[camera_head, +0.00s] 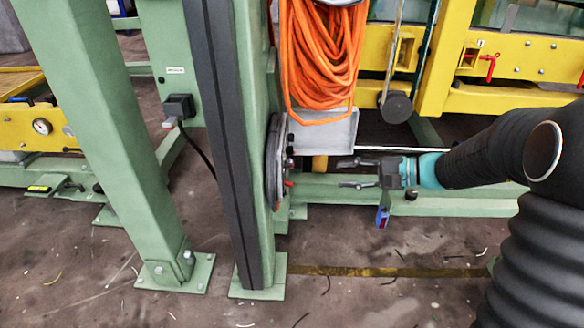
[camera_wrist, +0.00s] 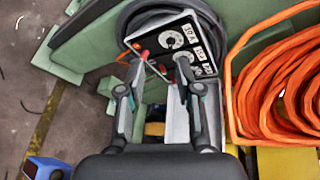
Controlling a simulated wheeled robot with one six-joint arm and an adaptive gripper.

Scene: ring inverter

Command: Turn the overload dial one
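A dark control panel (camera_wrist: 152,36) with white labels shows in the wrist view, ahead of my fingertips. A round white-faced dial (camera_wrist: 172,39) sits near its middle; the lettering is too small to read surely, so I cannot tell which control is the overload dial. In the head view the panel (camera_head: 287,150) on the green post is seen almost edge-on. My gripper (camera_head: 341,174) is open and points left at the panel, with a gap between. In the wrist view, the fingers of my gripper (camera_wrist: 163,58) are spread, nothing between them, and partly cover the panel's lower part.
An orange cable coil (camera_head: 322,55) hangs above and right of the panel, over a grey metal bracket (camera_head: 325,132). Green posts (camera_head: 120,140) stand left. A green floor beam (camera_head: 450,203) runs below my gripper. Red parts (camera_wrist: 143,56) stick out at the panel's lower left.

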